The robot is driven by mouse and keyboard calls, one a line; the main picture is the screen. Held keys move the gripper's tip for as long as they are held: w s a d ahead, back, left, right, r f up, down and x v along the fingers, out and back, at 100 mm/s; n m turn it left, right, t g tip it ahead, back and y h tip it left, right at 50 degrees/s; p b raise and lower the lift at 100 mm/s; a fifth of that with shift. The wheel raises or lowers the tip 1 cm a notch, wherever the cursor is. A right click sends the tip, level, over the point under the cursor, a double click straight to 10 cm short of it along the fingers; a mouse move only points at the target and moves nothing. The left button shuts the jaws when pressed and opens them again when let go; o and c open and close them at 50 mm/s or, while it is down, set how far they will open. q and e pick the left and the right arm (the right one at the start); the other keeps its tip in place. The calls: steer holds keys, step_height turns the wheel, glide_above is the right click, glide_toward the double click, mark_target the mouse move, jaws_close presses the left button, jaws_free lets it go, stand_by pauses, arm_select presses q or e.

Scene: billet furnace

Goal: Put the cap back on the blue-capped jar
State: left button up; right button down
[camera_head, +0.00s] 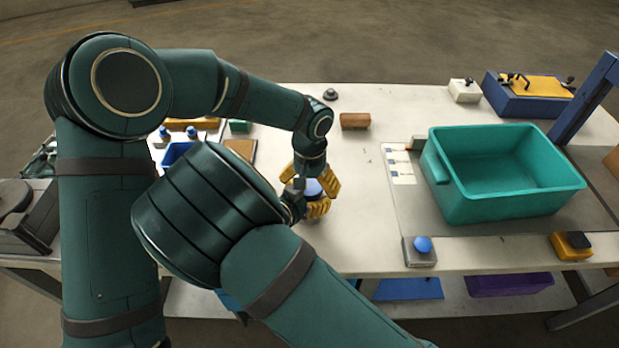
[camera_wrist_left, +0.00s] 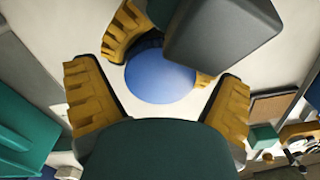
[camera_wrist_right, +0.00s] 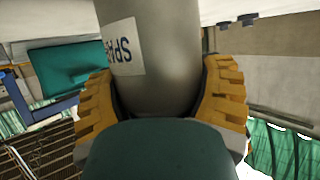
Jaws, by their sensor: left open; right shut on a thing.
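The grey jar (camera_wrist_right: 160,70) stands between the fingers of my right gripper (camera_wrist_right: 160,105), which is shut on its body; part of a white label shows. The round blue cap (camera_wrist_left: 160,75) is over the jar, seen from above in the left wrist view, and it also shows small in the head view (camera_head: 312,187). I cannot tell whether it is fully seated. My left gripper (camera_wrist_left: 155,100) is open above the cap, with its yellow fingers apart on both sides. In the head view my left gripper (camera_head: 311,180) comes from above and my right gripper (camera_head: 310,208) from the near side.
A teal bin (camera_head: 450,190) stands on a grey mat to the right. A blue-button box (camera_head: 420,258) and a yellow box (camera_head: 562,250) are along the front edge. A green block (camera_head: 239,126) and blue tray (camera_head: 178,153) are to the left.

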arm_select(q)
steer(key=c, duration=1.3)
steer(key=shift+m, duration=0.8)
steer(key=o, duration=1.3)
step_height(320, 180, up, 12)
steer(key=shift+w, duration=0.1)
